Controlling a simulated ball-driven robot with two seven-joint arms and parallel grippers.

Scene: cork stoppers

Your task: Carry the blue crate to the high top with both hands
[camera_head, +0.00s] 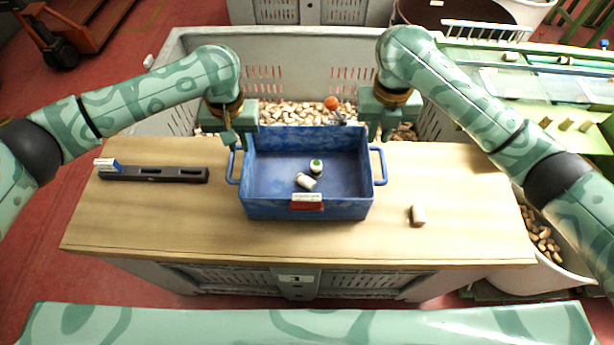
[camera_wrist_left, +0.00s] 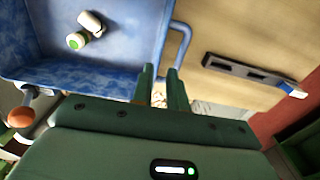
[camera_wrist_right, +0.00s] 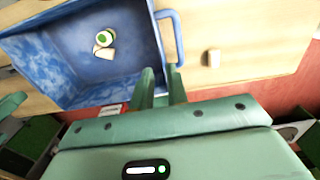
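The blue crate (camera_head: 260,205) stands level on the wooden table top (camera_head: 180,225), with a handle at each side. Inside lie a small white jar with a green lid (camera_head: 316,166) and a pale stopper-like piece (camera_head: 306,182). My left gripper (camera_head: 233,142) is at the far end of the left handle (camera_wrist_left: 184,50), its two fingers apart. My right gripper (camera_head: 374,138) is at the far end of the right handle (camera_wrist_right: 178,40), fingers also apart. Neither is closed on a handle; exact contact is unclear. I cannot tell which surface is the high top.
A black slotted rail (camera_head: 152,174) with a small blue-and-white box (camera_head: 106,165) lies left of the crate. A cork (camera_head: 418,214) stands to the right. Behind is a large grey bin (camera_head: 300,48) of corks. A green bench (camera_head: 520,85) stands at the right.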

